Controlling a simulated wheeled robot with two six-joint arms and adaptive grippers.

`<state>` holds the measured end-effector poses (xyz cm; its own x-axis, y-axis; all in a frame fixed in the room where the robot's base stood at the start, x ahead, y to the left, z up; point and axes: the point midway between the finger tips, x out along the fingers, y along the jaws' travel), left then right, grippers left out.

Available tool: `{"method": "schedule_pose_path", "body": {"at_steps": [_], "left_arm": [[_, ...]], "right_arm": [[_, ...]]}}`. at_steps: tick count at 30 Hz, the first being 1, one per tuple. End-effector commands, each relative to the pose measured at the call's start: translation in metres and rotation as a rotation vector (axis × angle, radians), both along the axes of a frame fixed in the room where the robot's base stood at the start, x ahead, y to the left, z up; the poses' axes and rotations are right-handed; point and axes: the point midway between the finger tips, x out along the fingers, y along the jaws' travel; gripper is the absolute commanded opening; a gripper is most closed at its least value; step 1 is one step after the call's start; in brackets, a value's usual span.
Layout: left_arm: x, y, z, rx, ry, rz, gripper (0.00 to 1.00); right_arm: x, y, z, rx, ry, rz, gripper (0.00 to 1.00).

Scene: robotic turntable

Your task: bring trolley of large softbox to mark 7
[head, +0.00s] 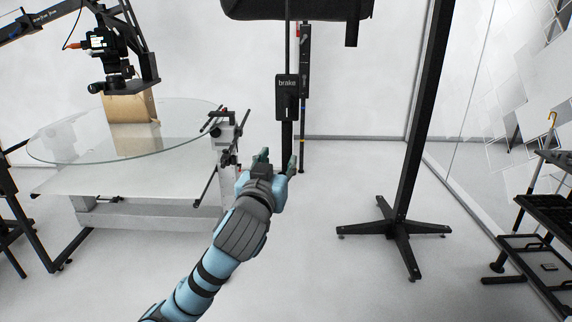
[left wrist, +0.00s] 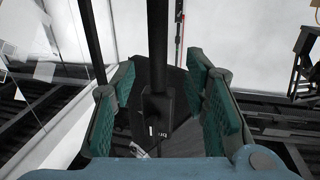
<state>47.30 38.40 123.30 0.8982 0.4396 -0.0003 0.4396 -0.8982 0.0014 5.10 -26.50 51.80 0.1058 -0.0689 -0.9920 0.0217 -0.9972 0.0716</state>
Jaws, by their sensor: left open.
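The large softbox (head: 297,8) is a black box cut off by the top edge of the head view. A thin black rod with a handle box marked "brake" (head: 287,97) hangs below it. My left gripper (head: 277,162) is open at the rod's lower part, below the brake box. In the left wrist view the rod (left wrist: 157,45) and its box (left wrist: 156,112) show between the open green finger pads (left wrist: 160,95); I cannot tell whether they touch. The trolley itself and mark 7 cannot be made out. My right gripper is out of view.
A black stand (head: 395,228) with splayed legs is right of the rod. Black shelving (head: 550,215) is at far right. Floor between turntable and stand is clear.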

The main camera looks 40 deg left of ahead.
Motion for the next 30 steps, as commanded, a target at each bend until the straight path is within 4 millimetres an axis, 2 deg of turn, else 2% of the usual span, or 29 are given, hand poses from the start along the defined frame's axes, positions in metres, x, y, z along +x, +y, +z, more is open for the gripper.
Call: {"method": "schedule_pose_path", "body": {"at_steps": [1, 3, 9, 13, 20, 23, 28, 30], "left_arm": [[0.014, 0.007, 0.007, 0.000, -0.001, 0.003, 0.41], [0.033, 0.017, 0.009, -0.001, -0.002, 0.002, 0.41], [0.068, 0.033, 0.010, 0.000, -0.004, 0.000, 0.41], [0.077, 0.037, 0.009, 0.002, -0.004, -0.001, 0.41], [0.079, 0.038, 0.009, 0.001, -0.003, -0.002, 0.41], [0.078, 0.038, 0.009, 0.001, -0.003, -0.002, 0.28], [0.078, 0.038, 0.009, 0.001, -0.003, -0.002, 0.01], [0.078, 0.038, 0.009, 0.001, -0.003, -0.002, 0.00]], "right_arm": [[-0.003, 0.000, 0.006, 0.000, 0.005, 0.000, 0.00], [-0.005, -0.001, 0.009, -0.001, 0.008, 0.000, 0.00], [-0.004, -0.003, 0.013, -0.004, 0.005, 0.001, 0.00], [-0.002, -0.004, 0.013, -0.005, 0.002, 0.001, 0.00], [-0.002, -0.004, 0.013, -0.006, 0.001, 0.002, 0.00], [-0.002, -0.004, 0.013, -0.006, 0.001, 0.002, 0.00], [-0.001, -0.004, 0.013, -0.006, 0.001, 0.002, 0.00], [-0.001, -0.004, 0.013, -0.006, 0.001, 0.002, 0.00]]}}
